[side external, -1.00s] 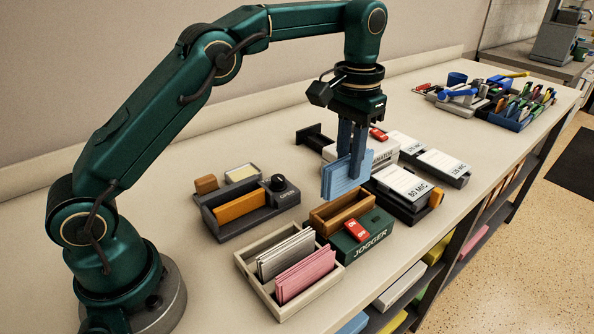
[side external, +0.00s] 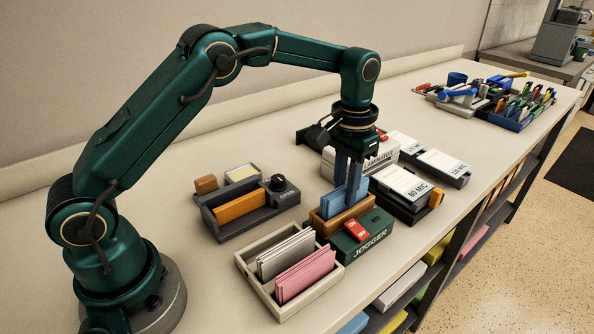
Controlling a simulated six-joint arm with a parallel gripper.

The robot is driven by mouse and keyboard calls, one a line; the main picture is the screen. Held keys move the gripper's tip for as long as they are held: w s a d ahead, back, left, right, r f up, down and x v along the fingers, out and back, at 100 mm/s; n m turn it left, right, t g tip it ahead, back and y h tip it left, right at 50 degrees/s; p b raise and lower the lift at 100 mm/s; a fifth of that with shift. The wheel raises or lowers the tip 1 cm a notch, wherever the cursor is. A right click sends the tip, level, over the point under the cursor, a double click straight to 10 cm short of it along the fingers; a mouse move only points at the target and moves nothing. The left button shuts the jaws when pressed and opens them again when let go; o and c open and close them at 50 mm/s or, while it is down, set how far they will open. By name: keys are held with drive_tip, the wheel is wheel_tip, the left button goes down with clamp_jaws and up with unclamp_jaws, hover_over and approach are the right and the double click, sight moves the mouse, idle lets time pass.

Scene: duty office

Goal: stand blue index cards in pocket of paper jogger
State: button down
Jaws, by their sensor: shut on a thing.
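The blue index cards (side external: 332,205) stand upright between the fingers of my gripper (side external: 349,188), which is shut on them. Their lower part is inside the wooden pocket (side external: 345,220) of the paper jogger and hidden by its front wall. The green paper jogger (side external: 375,232) has a red switch and the word JOGGER on its front. I cannot tell whether the cards touch the pocket floor.
A cream tray (side external: 250,272) with grey and pink cards stands in front left of the jogger. A dark grey holder (side external: 222,228) with orange cards is at the left. The laminator (side external: 383,154) and pouch trays (side external: 443,165) stand close behind and to the right.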

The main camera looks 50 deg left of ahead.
idle(0.4)
drive_tip(key=c, duration=0.7)
unclamp_jaws()
drive_tip(key=shift+r, duration=4.5)
